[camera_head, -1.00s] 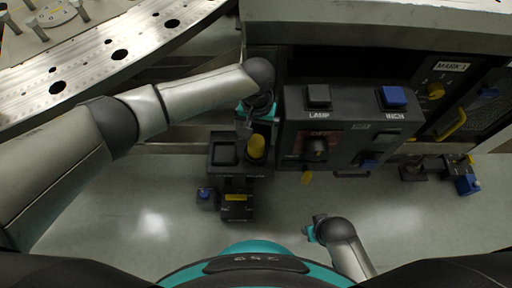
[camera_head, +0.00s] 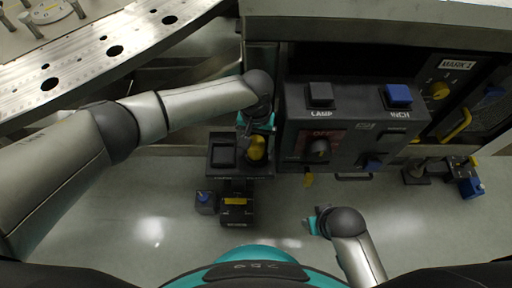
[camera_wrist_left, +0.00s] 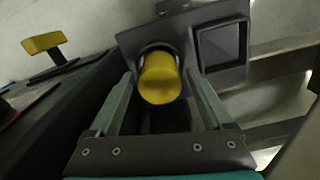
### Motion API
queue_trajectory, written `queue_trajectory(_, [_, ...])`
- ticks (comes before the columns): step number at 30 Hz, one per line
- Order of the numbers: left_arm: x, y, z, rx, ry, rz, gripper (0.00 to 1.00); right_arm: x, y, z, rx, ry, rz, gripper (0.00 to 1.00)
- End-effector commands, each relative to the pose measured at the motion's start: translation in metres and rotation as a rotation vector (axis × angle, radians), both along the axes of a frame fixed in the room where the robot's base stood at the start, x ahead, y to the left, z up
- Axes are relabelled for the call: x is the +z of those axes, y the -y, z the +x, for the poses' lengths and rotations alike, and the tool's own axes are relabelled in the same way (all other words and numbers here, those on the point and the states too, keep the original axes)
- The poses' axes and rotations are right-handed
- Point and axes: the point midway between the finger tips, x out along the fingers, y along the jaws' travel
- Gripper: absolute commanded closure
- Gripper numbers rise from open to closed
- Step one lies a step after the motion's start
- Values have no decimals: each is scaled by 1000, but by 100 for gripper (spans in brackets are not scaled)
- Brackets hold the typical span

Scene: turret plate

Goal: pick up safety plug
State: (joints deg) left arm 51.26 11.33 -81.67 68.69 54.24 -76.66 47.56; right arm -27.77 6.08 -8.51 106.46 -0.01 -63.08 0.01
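The safety plug appears to be the yellow round-ended plug (camera_head: 256,149), seated in a dark holder (camera_head: 223,171) beside an empty square recess. In the left wrist view the yellow plug (camera_wrist_left: 160,79) stands between the two fingers of my left gripper (camera_wrist_left: 162,100). The fingers are spread, with a gap visible on each side of the plug. In the head view my left gripper (camera_head: 252,131) is at the upper edge of the plug, its fingers partly hidden. My right gripper (camera_head: 317,221) is low over the floor, away from the plug; its finger opening is unclear.
A control box (camera_head: 348,126) with LAMP and INCH buttons stands just right of the left gripper. A small box with a blue button (camera_head: 204,197) is below the holder. A perforated metal plate (camera_head: 90,58) lies upper left.

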Motion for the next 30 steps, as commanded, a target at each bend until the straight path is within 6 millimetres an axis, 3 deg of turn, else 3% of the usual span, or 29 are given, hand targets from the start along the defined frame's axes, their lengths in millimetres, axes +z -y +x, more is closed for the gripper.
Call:
queue_trajectory(2, [0, 0, 0, 0, 0, 0, 27, 0, 0, 0, 0, 0, 0, 50])
queue_trajectory(21, [0, 0, 0, 0, 0, 0, 99, -1, 0, 0, 0, -1, 1, 50])
queue_trajectory(30, [1, 0, 0, 0, 0, -1, 100, 0, 0, 0, 0, 0, 1, 50])
